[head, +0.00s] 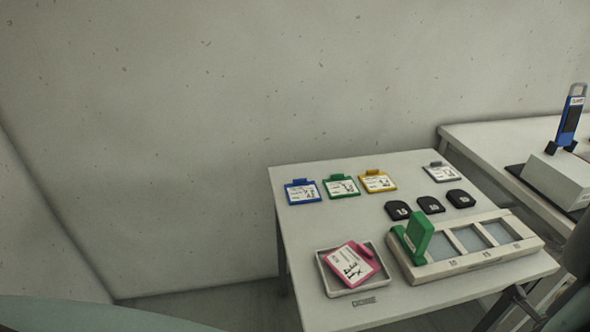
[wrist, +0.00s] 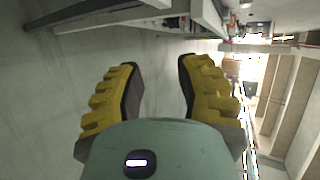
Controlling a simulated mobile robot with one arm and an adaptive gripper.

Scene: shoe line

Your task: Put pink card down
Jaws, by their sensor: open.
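The pink card (head: 350,266) lies in a small pale tray (head: 325,279) at the front left of the table. It sits tilted and askew across the tray, with its pink clip towards the upper right. My gripper (wrist: 160,95) shows in the wrist view with its two yellow-and-black fingers wide apart and nothing between them. In the head view the fingers do not show, only part of my arm at the right edge. The wrist view shows no card.
Blue (head: 302,191), green (head: 341,186), yellow (head: 377,181) and grey (head: 441,172) cards lie along the table's back. A second table (head: 480,135) with a blue device (head: 571,118) stands right.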

